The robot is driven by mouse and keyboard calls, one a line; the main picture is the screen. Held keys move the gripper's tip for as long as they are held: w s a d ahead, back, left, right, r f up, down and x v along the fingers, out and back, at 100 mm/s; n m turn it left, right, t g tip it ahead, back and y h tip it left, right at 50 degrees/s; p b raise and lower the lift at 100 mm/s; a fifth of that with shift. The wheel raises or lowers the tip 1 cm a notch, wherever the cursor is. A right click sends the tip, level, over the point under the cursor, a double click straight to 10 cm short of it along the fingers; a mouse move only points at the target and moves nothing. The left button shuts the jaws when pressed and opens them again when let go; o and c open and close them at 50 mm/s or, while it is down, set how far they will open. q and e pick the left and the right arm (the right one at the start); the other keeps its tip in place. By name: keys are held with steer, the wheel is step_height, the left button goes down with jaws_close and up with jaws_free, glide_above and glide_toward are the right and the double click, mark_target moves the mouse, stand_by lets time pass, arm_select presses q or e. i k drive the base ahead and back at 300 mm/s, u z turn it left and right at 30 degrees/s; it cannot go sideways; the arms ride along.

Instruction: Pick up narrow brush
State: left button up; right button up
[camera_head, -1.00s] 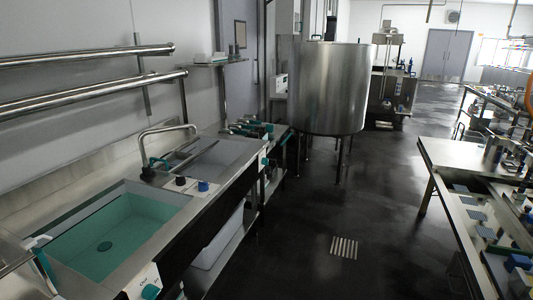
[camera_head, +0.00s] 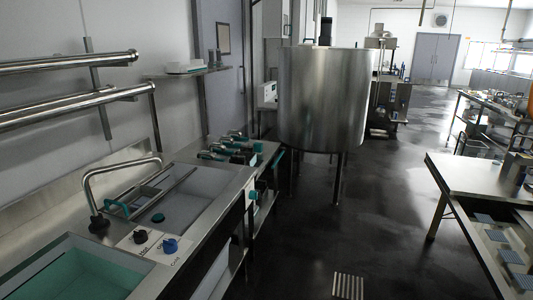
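I cannot make out a narrow brush for certain. Several dark and teal items (camera_head: 232,148) lie close together on the counter past the second sink, too small to tell apart. A teal curved item (camera_head: 117,208) and a long metal bar (camera_head: 160,192) lie at the second sink (camera_head: 190,208). A small round teal piece (camera_head: 158,218) shows inside that sink. Neither of my grippers is in view.
A near sink (camera_head: 75,278) holds teal liquid at bottom left. A tap (camera_head: 120,165) stands between the sinks. A large steel vat (camera_head: 322,100) stands ahead, and a steel table (camera_head: 475,175) is at right. The dark floor (camera_head: 360,215) between them is clear.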

mark_target(258, 148)
steer(key=z, duration=0.7)
steer(key=i, duration=2.05)
steer(key=u, duration=1.1)
